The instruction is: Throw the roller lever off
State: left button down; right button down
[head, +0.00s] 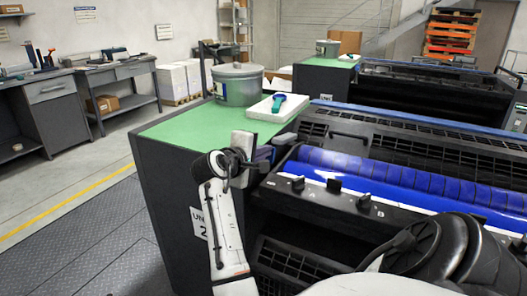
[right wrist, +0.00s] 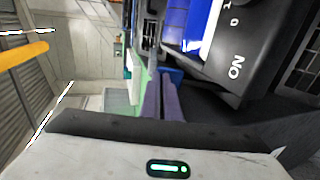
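My right gripper (head: 265,156) is at the left end of the near machine, beside the green-topped cabinet. In the right wrist view its two purple-grey fingers (right wrist: 161,98) lie side by side with almost no gap and nothing visible between them. A blue part (right wrist: 172,75) shows just beyond the fingertips; I cannot tell whether it belongs to the roller lever or whether they touch. The machine's end panel (right wrist: 228,55) carries an "ON" mark. The lever is not clearly made out; a dark part (head: 285,140) by the gripper may be it. My left gripper is not in view.
The cabinet's green top (head: 185,131) holds a grey pot (head: 238,88) and a white tray (head: 272,108) with a blue-green tool. Blue rollers (head: 390,178) run along the machine. Black knobs (head: 334,185) stand on its front rail. Open floor (head: 90,235) lies left.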

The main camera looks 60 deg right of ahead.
jog(key=shift+r, duration=0.1)
jog(key=r+p+v, duration=0.1)
jog(key=v, duration=1.3)
jog(key=shift+d+p, duration=0.25)
jog(key=shift+p, duration=0.05)
jog(key=shift+s, duration=0.1)
